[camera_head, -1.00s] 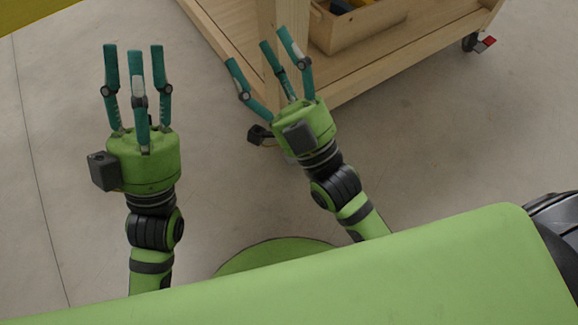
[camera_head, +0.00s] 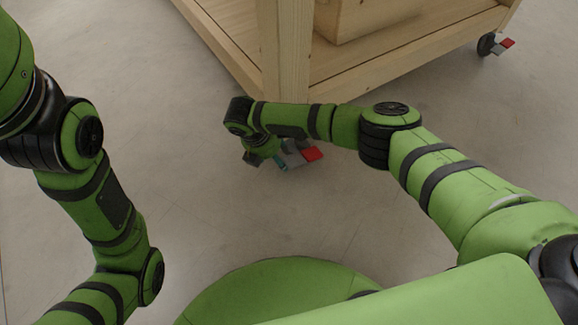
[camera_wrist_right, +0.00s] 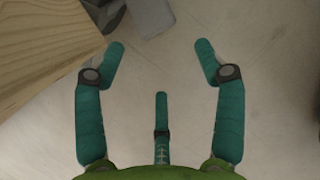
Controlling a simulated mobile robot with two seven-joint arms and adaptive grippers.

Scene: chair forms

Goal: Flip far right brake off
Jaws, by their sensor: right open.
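A wooden cart (camera_head: 400,55) stands at the top of the head view. Its far right caster (camera_head: 487,44) carries a brake with a red tab (camera_head: 508,43) and a grey tab beside it. Its near corner has another brake with a red tab (camera_head: 312,154) and a grey tab (camera_head: 292,156). My right gripper (camera_wrist_right: 160,60) is open and empty in the right wrist view. In the head view my arm hides most of it beside the near corner brake. A grey piece (camera_wrist_right: 150,14) lies just beyond its fingertips. My left gripper is out of view.
A wooden edge of the cart fills the upper left of the right wrist view, close to the left finger. A wooden box (camera_head: 365,15) sits on the cart's lower shelf.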

